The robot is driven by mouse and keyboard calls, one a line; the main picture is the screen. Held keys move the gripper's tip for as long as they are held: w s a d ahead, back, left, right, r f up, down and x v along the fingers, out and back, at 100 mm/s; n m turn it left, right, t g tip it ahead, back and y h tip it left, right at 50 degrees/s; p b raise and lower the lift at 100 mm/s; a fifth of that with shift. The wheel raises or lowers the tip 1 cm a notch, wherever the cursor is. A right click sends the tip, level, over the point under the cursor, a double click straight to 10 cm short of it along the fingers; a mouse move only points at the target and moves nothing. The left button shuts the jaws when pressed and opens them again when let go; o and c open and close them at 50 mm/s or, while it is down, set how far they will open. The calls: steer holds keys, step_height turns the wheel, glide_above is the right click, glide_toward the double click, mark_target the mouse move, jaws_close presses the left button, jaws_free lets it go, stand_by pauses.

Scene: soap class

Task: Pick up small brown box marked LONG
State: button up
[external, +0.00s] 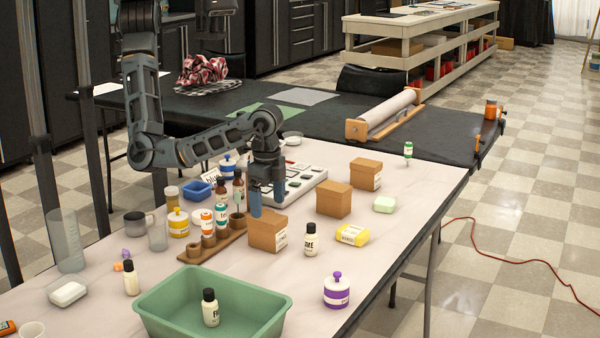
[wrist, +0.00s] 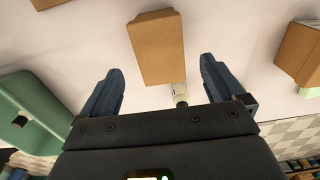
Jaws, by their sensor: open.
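Three small brown boxes stand on the table: a front one (external: 262,236), a middle one (external: 334,200) and a back one (external: 366,172). Each has a pale label, but the print is too small to tell which says LONG. My gripper (external: 268,204) points down over the front box, with its blue fingers open and empty. In the wrist view the front box (wrist: 156,45) lies ahead of and between the fingertips of my gripper (wrist: 160,66). Whether the fingers reach down beside it is unclear. Another brown box (wrist: 300,52) shows at the right.
A white bottle with a black cap (external: 310,241) stands right of the front box. A wooden rack (external: 213,248) with bottles is close on the left. A green tub (external: 160,315) holding a bottle stands in front. A yellow packet (external: 352,235) lies to the right.

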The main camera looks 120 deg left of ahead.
mark_target(267, 216)
steer(key=shift+a, duration=0.1)
steer(key=shift+a+r, duration=0.1)
steer(key=shift+a, duration=0.25)
steer(key=shift+a+r+t+y, duration=0.45)
steer(key=shift+a+t, duration=0.35)
steer(key=shift+t, duration=0.2)
steer(key=shift+s+r+t, duration=0.2)
steer(key=shift+s+t, duration=0.1)
steer(key=shift+t, duration=0.1)
steer(key=s+d, duration=0.1)
steer(key=s+d+t+h, duration=0.1)
steer(key=shift+s+d+r+t+p, duration=0.1)
steer(key=shift+s+r+t+p, duration=0.05)
steer(key=shift+s+t+p, duration=0.2)
steer(key=shift+d+f, duration=0.1)
steer(key=shift+f, duration=0.15)
steer(key=x, duration=0.7)
steer(key=shift+w, duration=0.1)
steer(key=shift+c, duration=0.2)
